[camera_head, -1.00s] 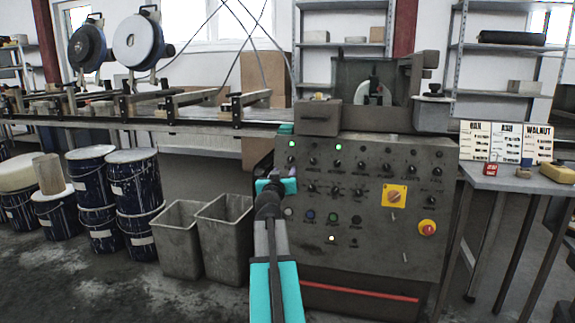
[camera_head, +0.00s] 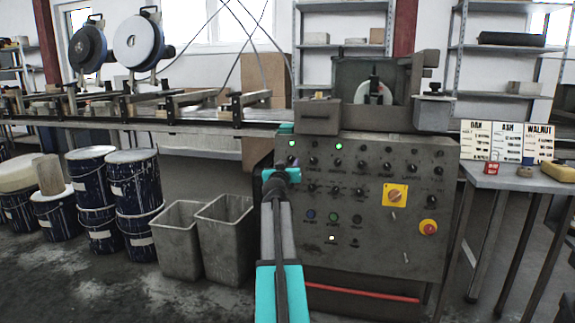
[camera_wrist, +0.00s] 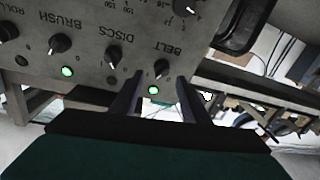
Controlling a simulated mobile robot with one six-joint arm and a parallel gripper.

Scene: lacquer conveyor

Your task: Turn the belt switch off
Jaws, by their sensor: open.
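The belt switch (camera_wrist: 161,68) is a small black knob with a pale pointer mark, under the tilted label BELT in the wrist view. A green lamp (camera_wrist: 154,90) beside it is lit. My gripper (camera_wrist: 159,77) is open, with one finger on each side of the switch in that view; I cannot tell whether either touches it. In the head view my gripper (camera_head: 282,174) is at the upper left of the grey control panel (camera_head: 375,245), and the switch is hard to make out behind it. The lit belt lamp (camera_head: 292,143) shows above.
The discs knob (camera_wrist: 114,55) and brush knob (camera_wrist: 60,43) stand close beside the belt switch; the brush lamp (camera_wrist: 67,71) is lit. A yellow-plated rotary switch (camera_head: 395,195) and a red button (camera_head: 428,228) are further right. Grey bins (camera_head: 225,240) stand left of the panel.

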